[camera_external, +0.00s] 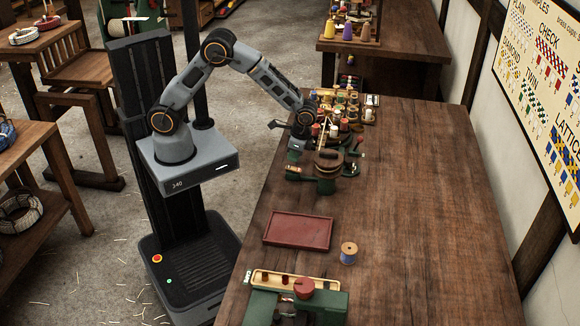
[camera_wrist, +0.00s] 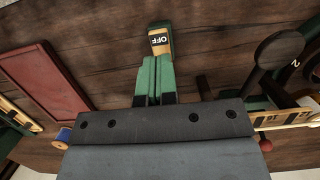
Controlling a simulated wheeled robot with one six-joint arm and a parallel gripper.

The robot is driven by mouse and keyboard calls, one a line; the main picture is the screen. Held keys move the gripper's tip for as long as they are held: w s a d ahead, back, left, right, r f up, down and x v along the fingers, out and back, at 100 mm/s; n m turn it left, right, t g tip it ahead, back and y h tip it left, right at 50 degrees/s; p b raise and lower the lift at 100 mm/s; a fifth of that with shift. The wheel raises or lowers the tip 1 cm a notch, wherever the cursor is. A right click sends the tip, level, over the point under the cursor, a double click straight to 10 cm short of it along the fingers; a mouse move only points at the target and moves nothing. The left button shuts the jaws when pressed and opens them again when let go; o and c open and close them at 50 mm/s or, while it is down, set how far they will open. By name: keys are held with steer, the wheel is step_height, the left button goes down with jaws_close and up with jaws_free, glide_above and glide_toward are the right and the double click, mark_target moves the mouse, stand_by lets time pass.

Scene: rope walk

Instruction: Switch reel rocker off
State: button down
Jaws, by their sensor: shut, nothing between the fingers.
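The rocker (camera_wrist: 159,40) shows in the wrist view at top centre.
A dark round knob (camera_wrist: 280,48) stands right of the fingers in the wrist view. A red tray (camera_external: 298,231) and a blue spool (camera_external: 348,255) lie nearer on the bench. Several small bobbins crowd behind my gripper. The bench's right side is clear.

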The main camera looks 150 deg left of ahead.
mark_target(290, 167)
steer(key=shift+x, duration=1.65)
